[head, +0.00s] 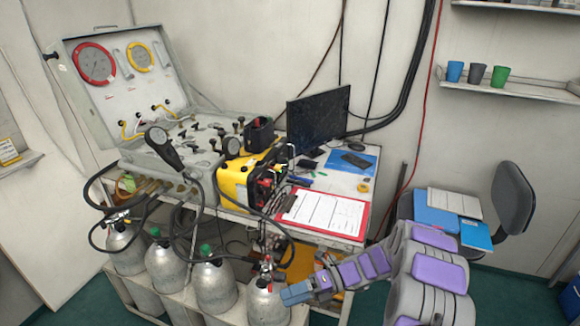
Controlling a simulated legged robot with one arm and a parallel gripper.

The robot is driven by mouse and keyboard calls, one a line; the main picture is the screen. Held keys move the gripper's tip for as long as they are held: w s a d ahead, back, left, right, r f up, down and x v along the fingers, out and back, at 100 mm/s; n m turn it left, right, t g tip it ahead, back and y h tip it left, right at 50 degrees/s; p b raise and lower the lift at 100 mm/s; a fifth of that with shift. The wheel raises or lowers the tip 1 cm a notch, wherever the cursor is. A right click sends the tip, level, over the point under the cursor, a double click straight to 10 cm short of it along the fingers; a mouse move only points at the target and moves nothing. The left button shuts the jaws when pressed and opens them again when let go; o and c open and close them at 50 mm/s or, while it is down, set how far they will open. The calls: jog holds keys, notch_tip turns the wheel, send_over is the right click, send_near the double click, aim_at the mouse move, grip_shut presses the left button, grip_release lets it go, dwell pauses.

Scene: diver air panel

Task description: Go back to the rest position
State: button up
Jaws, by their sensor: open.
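My arm, grey with purple pads, reaches in from the lower right. My gripper (296,293) is at its left end, close to the valve on top of the rightmost grey gas cylinder (268,303). It is open and I see nothing held in it. I cannot tell whether it touches the valve. The diver air panel (112,68) stands open in its case at the upper left, with a red gauge (94,63) and a yellow gauge (139,57).
Several cylinders (165,266) stand under the bench. A yellow unit (240,180), a red clipboard (327,213) and a monitor (318,114) are on the bench. A chair (513,198) stands at the right. Hoses hang over the bench front. Green floor (500,290) shows at the lower right.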

jog(key=s+r+n+g+h, duration=0.2)
jog(key=s+r+n+h, duration=0.5)
jog(key=s+r+n, duration=0.75)
jog(key=s+d+r+n+t+h, duration=0.1)
jog(key=s+d+n+h, duration=0.3)
jog(key=s, duration=0.5)
jog(key=s+d+n+t+h, duration=0.3)
jog(key=s+d+n+h, duration=0.1)
jog(key=s+d+n, duration=0.5)
jog(key=shift+d+r+n+t, duration=0.2)
jog(key=shift+r+n+t, duration=0.15)
jog(key=shift+n, duration=0.6)
